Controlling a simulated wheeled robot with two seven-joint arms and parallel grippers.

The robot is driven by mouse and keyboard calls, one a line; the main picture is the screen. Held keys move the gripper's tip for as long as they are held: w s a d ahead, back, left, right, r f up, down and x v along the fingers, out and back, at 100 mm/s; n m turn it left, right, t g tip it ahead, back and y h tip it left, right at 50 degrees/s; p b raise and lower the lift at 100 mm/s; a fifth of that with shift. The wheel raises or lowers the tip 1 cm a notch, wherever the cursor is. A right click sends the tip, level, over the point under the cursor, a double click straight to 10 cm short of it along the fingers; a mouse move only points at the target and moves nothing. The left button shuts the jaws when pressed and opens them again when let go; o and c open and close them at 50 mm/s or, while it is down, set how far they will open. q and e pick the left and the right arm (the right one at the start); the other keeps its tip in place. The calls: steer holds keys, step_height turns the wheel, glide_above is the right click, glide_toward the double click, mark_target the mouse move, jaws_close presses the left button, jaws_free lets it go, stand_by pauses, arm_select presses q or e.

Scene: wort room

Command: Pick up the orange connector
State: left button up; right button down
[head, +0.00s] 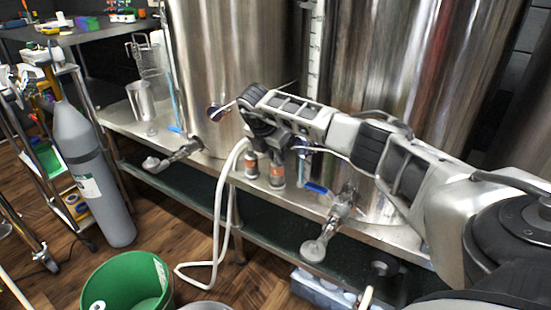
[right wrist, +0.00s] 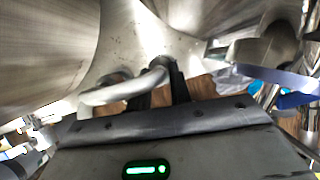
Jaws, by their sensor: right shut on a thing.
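My right gripper (head: 264,150) is at the front of the steel tanks, above the metal bench, with its fingers partly hidden by the wrist. It is shut on a white hose (head: 217,225), which hangs from it to the floor. In the right wrist view the pale hose (right wrist: 115,93) bends across the dark fingers (right wrist: 160,90). My left gripper is not in view.
Steel tanks (head: 245,60) stand close behind the gripper. Valves jut out at the left (head: 175,155) and right (head: 335,220) along the bench (head: 130,125). A grey gas cylinder (head: 95,180) and green bucket (head: 130,275) stand on the wooden floor.

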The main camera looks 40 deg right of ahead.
step_height(320, 180, up, 3)
steer(key=shift+p, duration=0.45)
arm_select(q)
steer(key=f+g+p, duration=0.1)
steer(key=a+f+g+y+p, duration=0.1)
steer(key=p, duration=0.1)
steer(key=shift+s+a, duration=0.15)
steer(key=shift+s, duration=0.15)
arm_select(e)
steer(key=s+a+r, duration=0.9)
steer(key=a, duration=0.1)
steer(key=shift+a, duration=0.3)
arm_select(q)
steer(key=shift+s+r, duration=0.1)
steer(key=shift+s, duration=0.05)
arm_select(e)
steer(key=shift+r, duration=0.2)
